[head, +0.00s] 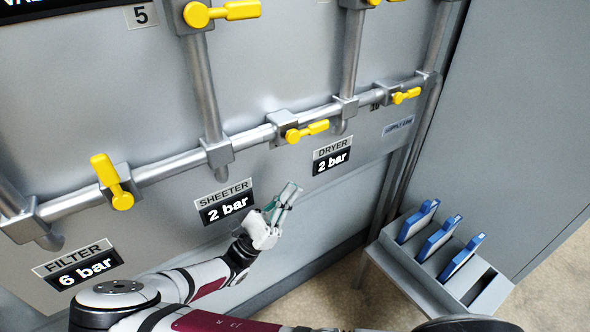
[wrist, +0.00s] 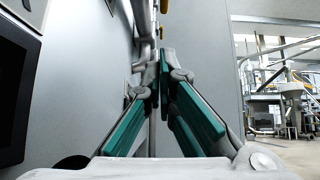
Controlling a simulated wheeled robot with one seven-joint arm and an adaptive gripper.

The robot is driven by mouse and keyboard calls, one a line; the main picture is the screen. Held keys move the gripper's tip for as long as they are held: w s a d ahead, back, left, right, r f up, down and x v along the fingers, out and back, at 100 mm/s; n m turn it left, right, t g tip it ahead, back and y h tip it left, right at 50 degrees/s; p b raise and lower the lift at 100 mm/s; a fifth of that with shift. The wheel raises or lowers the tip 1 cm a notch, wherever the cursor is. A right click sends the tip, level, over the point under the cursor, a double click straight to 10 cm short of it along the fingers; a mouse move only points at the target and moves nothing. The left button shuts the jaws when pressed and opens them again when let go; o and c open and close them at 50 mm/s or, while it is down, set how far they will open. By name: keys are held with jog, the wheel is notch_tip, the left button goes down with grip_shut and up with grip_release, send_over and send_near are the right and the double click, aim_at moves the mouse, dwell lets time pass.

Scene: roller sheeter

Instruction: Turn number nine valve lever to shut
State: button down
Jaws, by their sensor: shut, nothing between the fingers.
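Several yellow valve levers sit on grey pipes on the wall panel. In the head view, the lower left lever (head: 111,182) stands up across its pipe. The lower middle lever (head: 307,131) and the lower right lever (head: 405,96) lie roughly along the pipe. An upper lever (head: 221,12) points right, near a tag reading 5 (head: 142,15). No number nine tag is readable, so I cannot tell which lever is nine. My gripper (head: 291,191) is shut and empty, below the lower middle lever and apart from it. Its green-padded fingers (wrist: 162,62) show in the wrist view.
Panel labels read FILTER 6 bar (head: 78,264), SHEETER 2 bar (head: 225,204) and DRYER 2 bar (head: 333,157). A grey rack (head: 410,271) with blue-edged plates stands at right, beside a grey wall (head: 520,110). Floor shows between the panel and rack.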

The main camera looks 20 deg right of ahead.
aim_at(309, 131)
jog(key=a+r+x, duration=0.2)
jog(key=x, duration=0.9)
jog(key=shift+s+d+r+b, duration=0.25)
jog(key=shift+d+r+b, duration=0.05)
jog(key=shift+d+b, duration=0.1)
